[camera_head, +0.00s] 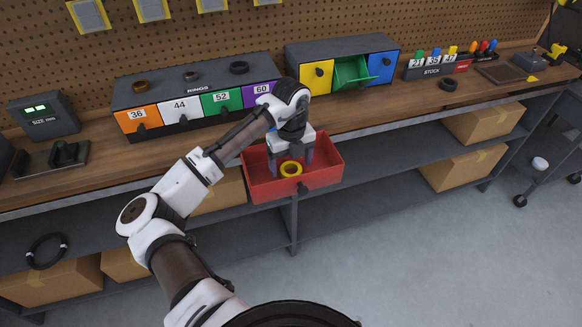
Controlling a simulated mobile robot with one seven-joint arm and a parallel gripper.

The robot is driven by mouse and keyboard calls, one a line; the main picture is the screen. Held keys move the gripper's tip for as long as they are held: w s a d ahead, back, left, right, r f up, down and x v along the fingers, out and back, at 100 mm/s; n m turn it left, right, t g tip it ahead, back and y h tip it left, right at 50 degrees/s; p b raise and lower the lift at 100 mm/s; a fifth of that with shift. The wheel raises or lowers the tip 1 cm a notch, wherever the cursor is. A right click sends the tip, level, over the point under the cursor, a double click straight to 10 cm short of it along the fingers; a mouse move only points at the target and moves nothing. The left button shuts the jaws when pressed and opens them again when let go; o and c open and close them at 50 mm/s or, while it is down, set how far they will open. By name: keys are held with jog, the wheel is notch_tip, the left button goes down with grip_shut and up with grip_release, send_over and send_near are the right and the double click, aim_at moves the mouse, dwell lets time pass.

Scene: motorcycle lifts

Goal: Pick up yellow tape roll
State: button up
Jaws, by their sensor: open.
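The yellow tape roll (291,169) lies flat, its dark hole facing up, inside the open red drawer (322,180) that juts out from the workbench front. My gripper (291,163) points down into the drawer directly over the tape roll. Its two fingers are spread apart, one towards each side of the roll. Whether the fingertips reach down beside the roll or touch it cannot be told. My arm and wrist hide part of the drawer's back and left side.
The workbench (391,103) runs behind the drawer. On it stand a box of numbered ring drawers (181,111) and a cabinet with yellow, green and blue fronts (340,69). A lower shelf (373,192) with cardboard boxes is underneath.

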jog(key=shift+f, duration=0.6)
jog(key=c, duration=1.1)
jog(key=shift+r, duration=0.15)
